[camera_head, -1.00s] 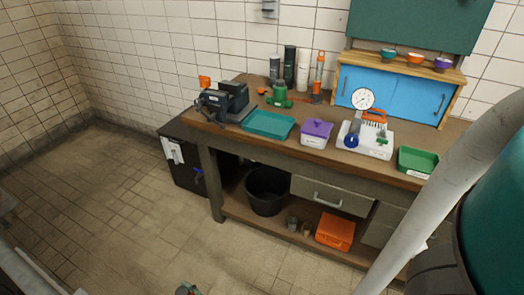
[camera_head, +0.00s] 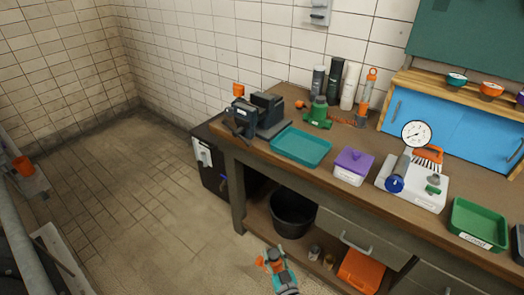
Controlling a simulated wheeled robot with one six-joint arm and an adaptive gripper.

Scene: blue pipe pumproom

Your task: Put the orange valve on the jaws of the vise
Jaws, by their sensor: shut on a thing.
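My gripper (camera_head: 272,258) is low in the picture, in front of the bench and above the floor. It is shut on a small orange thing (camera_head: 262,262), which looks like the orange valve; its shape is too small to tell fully. The dark vise (camera_head: 262,116) stands at the left end of the bench top, well beyond and above my gripper in the picture. Its jaws look partly hidden by its own body. An orange piece (camera_head: 239,90) shows at the vise's upper left, and another small orange piece (camera_head: 300,104) lies on the bench behind it.
A teal tray (camera_head: 301,147), a purple-lidded box (camera_head: 354,165) and a gauge unit (camera_head: 415,180) stand right of the vise. A green pump-like part (camera_head: 319,114) is behind the tray. A black bucket (camera_head: 292,213) sits on the lower shelf.

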